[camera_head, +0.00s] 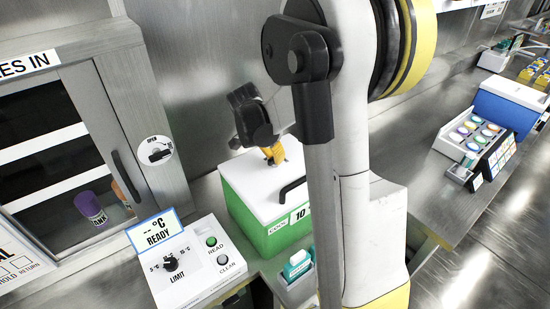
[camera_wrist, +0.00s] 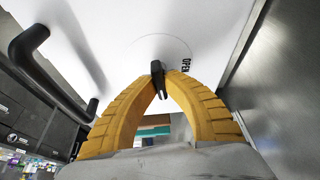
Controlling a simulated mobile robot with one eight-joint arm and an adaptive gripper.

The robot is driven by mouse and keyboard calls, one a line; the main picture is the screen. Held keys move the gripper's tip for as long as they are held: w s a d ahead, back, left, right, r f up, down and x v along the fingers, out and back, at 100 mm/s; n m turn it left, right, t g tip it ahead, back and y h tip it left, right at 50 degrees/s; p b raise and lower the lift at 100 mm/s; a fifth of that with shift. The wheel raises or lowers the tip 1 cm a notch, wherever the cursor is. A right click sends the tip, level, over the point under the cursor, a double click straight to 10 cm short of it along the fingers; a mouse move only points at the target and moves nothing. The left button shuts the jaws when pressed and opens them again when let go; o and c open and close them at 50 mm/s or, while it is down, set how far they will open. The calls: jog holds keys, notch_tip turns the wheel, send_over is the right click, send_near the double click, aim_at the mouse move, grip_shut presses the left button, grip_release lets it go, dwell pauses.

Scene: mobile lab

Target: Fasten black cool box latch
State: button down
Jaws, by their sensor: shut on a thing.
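The cool box (camera_head: 266,236) is green with a white lid (camera_head: 245,178) and stands on the bench in the head view. A "COOL 10" label is on its front. The black latch (camera_wrist: 157,70) sits on the white lid in the wrist view, beside the word "OPEN" (camera_wrist: 186,65). My gripper (camera_head: 273,154) has yellow fingers and points down at the lid. In the wrist view its fingertips (camera_wrist: 160,84) come together on the latch. In the head view the latch is hidden by the fingers.
A black lid handle (camera_wrist: 48,72) stands up close to my fingers; it also shows in the head view (camera_head: 292,188). A control box (camera_head: 185,265) reading "READY" stands to the left. A cabinet (camera_head: 75,140) is behind it. A tray of coloured caps (camera_head: 450,137) is at the right.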

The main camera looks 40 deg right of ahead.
jog(key=shift+m+g, duration=0.3)
jog(key=shift+m, duration=0.3)
jog(key=c, duration=1.5)
grip_release()
jog(key=shift+o, duration=0.2)
jog(key=v, duration=1.2)
